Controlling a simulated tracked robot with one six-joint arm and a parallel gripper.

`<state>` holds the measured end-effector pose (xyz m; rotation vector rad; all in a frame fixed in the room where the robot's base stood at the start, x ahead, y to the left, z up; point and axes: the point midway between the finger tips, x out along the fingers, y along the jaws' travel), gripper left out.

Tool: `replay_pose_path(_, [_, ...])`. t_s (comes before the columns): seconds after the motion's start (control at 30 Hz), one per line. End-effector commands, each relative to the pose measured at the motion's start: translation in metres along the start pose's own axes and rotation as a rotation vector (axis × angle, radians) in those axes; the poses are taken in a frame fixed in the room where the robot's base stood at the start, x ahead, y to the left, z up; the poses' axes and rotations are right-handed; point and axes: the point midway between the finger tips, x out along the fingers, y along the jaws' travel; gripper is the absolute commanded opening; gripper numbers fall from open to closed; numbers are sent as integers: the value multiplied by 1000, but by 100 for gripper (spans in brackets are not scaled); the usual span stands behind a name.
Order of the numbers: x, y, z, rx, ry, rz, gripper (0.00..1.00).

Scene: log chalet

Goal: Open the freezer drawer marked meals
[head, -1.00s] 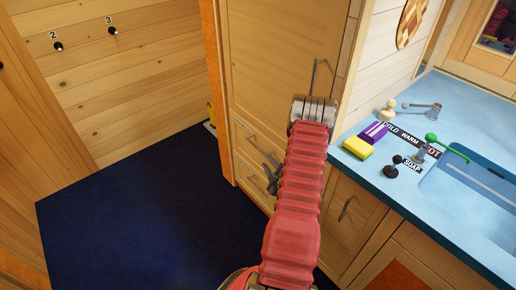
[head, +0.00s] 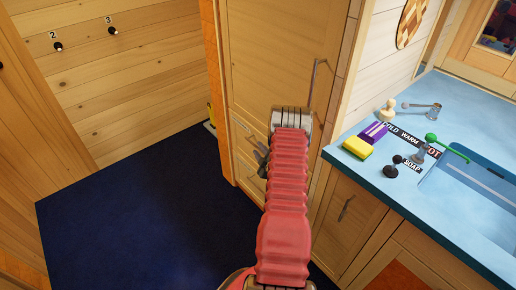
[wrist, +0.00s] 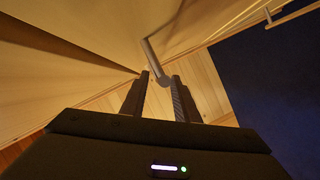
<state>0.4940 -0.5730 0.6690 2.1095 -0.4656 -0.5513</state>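A tall light-wood cabinet front (head: 275,60) has a stack of drawer fronts low on its left, partly hidden by my arm. A drawer handle (head: 241,125) shows above my gripper (head: 259,158), which is in front of the lower drawers. In the wrist view my gripper (wrist: 160,75) is open, its two dark fingers apart. The end of a metal handle (wrist: 152,52) appears between or just beyond the fingertips; contact cannot be told. A second handle (wrist: 290,13) shows at the upper right. No meals marking is readable.
A long upright handle (head: 312,90) is on the tall door above my wrist. A blue counter (head: 420,210) with a sponge (head: 358,147), taps and a sink stands at the right. The dark blue floor (head: 130,220) at the left is clear.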

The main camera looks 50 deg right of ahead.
Motion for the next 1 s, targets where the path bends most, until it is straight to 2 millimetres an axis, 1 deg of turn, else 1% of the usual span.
replay_pose_path(0.1, [13, -1, 0, -1, 1, -1, 28])
replay_pose_path(0.2, [20, 0, 0, -1, 1, -1, 28])
replay_pose_path(0.33, [24, -1, 0, -1, 0, -2, 28])
replay_pose_path(0.57, [24, -1, 0, 0, 0, -1, 28])
replay_pose_path(0.67, [24, -1, 0, 0, 0, -1, 22])
replay_pose_path(0.9, [24, -1, 0, 0, 0, -1, 5])
replay_pose_path(1.0, [24, -1, 0, 0, 0, -2, 0])
